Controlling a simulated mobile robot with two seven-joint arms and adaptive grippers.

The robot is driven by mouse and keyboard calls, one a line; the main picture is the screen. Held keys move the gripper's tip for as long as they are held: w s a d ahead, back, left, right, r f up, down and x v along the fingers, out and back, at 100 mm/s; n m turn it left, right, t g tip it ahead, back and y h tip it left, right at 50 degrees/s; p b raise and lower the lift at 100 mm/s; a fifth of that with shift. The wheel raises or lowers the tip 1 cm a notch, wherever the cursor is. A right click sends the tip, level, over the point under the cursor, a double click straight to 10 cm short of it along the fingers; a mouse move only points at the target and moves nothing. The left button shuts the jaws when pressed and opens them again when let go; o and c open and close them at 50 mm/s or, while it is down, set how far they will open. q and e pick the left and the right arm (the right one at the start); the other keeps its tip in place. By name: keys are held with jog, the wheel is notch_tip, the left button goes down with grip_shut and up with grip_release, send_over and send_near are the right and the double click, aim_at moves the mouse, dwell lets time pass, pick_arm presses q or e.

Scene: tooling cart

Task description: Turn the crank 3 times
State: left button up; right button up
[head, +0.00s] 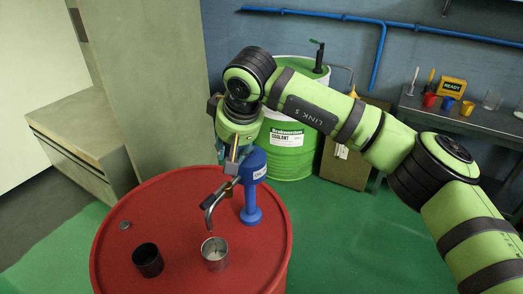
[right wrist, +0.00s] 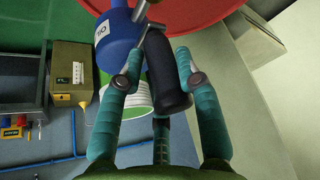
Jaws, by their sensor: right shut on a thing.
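A blue hand pump (head: 251,195) with a curved metal spout (head: 213,202) stands on a red drum (head: 160,200). Its blue body also shows in the right wrist view (right wrist: 117,38). The crank's dark grip (right wrist: 167,80) is between the teal fingers of my right gripper (right wrist: 158,68), which is shut on it. In the head view my right gripper (head: 228,150) is beside the pump's upper left side, and its wrist partly hides the crank and fingers. A metal cup (head: 215,254) stands below the spout. My left gripper is not in view.
A dark cup (head: 147,260) and a small cap (head: 125,225) are on the drum top. A green and white coolant drum (head: 290,150) stands behind. A workbench (head: 450,118) with small cups is at the right. A beige cabinet (head: 150,80) is at the left.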

jog(key=shift+w+a+f, duration=0.15)
jog(key=shift+w+a, duration=0.15)
jog(key=shift+a, duration=0.1)
jog(key=shift+w+p, duration=0.1)
jog(key=shift+p, duration=0.2)
jog(key=w+a+p, duration=0.2)
jog(key=w+p, duration=0.4)
jog(key=shift+w+a, duration=0.35)
jog(key=shift+w, duration=0.05)
jog(key=o, duration=1)
jog(key=shift+c, duration=0.2)
jog(key=shift+s+d, duration=0.1)
jog(key=shift+d, duration=0.05)
